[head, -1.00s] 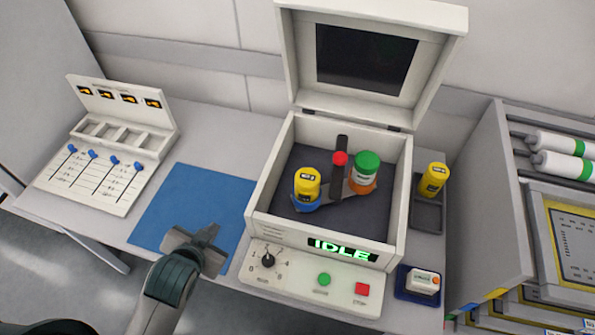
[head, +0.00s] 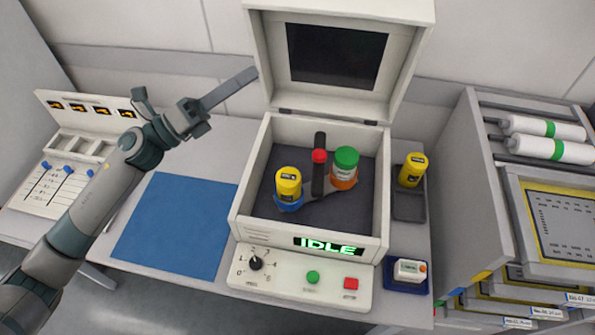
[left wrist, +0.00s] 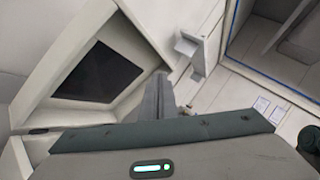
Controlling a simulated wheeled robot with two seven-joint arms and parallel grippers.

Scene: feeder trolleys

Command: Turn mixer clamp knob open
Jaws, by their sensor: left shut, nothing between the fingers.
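The mixer (head: 240,222) stands with its lid (head: 262,50) up. Inside, a dark bar with a red clamp knob (head: 319,156) lies between a yellow-capped jar (head: 288,183) in a blue holder and a green-capped jar (head: 345,160) in an orange holder. Its display reads IDLE. My left gripper (head: 253,74) is shut and empty, in front of the lid's left edge and above the mixer's left side. In the left wrist view its fingers (left wrist: 158,92) show beside the lid's dark panel (left wrist: 98,72). The right gripper is out of view.
The front panel has a black dial (head: 255,263), a green button (head: 312,277) and a red button (head: 351,283). A yellow jar (head: 411,170) stands in a tray at right. A blue mat (head: 175,225) lies clear at left, beside a slider panel (head: 40,195).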

